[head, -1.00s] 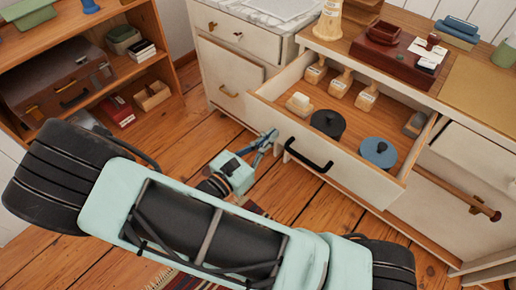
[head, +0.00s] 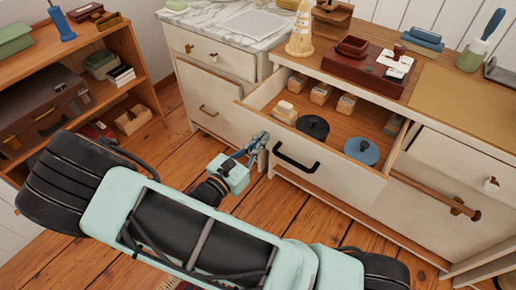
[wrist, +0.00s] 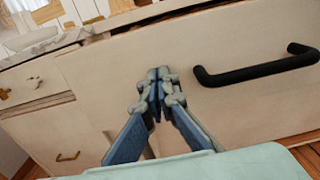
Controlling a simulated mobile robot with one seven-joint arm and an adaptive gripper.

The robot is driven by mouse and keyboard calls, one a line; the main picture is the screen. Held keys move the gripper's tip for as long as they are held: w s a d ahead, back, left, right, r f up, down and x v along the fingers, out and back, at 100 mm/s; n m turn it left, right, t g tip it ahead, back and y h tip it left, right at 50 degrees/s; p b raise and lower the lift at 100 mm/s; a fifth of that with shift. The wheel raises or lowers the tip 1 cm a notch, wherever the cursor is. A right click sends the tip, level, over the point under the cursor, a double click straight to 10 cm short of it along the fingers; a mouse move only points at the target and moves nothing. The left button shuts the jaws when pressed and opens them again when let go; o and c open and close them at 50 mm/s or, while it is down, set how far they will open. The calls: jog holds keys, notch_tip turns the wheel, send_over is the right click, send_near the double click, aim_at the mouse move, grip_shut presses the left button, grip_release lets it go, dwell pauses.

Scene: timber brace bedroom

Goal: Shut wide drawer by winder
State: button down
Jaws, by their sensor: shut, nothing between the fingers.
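The wide drawer (head: 338,172) under the worktop stands pulled out, its cream front facing me. It has a black bar handle (head: 297,161), which also shows at the right in the wrist view (wrist: 255,66). My gripper (head: 262,140) is shut and empty at the left part of the drawer front, left of the handle. In the wrist view, the closed fingertips (wrist: 160,76) point at the plain front panel and look close to or against it; contact is not certain. I cannot tell which object is the winder.
The drawer holds a black lid (head: 314,127), a blue lid (head: 361,151) and several small blocks. A marble-topped cabinet (head: 215,95) adjoins on the left. A wooden rod (head: 428,195) sticks out right of the drawer. A shelf unit (head: 146,120) stands far left.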

jog(key=p, duration=0.1)
send_over(301, 108)
jog(key=shift+s, duration=0.35)
jog(key=shift+w, duration=0.25)
jog(key=shift+d+r, duration=0.1)
jog(key=shift+r, duration=0.05)
